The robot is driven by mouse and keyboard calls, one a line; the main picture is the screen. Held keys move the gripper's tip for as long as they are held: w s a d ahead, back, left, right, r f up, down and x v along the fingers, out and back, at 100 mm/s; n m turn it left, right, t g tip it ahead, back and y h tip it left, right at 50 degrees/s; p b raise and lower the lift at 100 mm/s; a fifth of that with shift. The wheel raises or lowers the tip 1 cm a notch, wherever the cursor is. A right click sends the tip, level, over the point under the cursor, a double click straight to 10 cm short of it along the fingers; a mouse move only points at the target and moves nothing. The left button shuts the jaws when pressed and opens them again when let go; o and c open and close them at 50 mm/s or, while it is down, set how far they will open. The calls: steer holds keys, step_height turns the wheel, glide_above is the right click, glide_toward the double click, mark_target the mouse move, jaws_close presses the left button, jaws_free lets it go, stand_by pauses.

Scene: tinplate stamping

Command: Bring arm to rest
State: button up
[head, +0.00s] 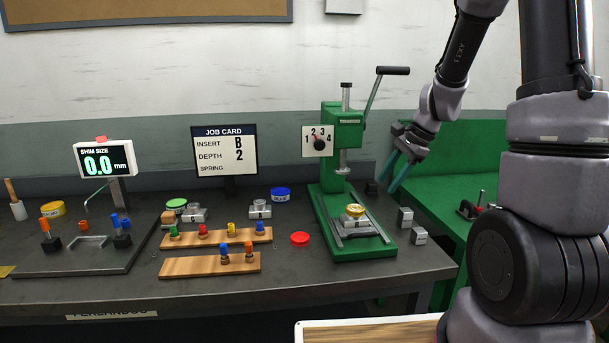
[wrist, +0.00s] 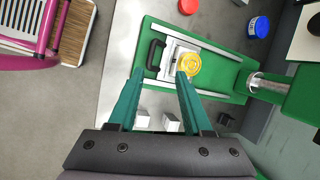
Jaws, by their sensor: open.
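My gripper (head: 401,166) is open and empty, with its two teal fingers apart. In the head view it hangs in the air to the right of the green press (head: 343,130), above the bench's right end. In the wrist view the gripper (wrist: 157,82) also shows with nothing between its fingers. A gold round piece (head: 355,211) sits on the sliding plate at the press's base, below the ram; it also shows in the wrist view (wrist: 188,64), beyond the fingertips. My arm reaches in from the right side of the head view.
Metal blocks (head: 405,217) stand right of the press on the dark bench (head: 300,277). A green side table (head: 450,165) lies further right. Wooden peg racks (head: 210,264), a job card screen (head: 224,151) and a shim display (head: 105,159) are to the left.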

steer(key=s+r+n+t+h, duration=0.2)
steer(key=s+r+n+t, duration=0.3)
steer(key=s+r+n, duration=0.5)
steer(key=s+r, duration=0.9)
steer(key=r, duration=0.1)
steer(key=shift+a+r, duration=0.35)
steer(key=shift+a, duration=0.05)
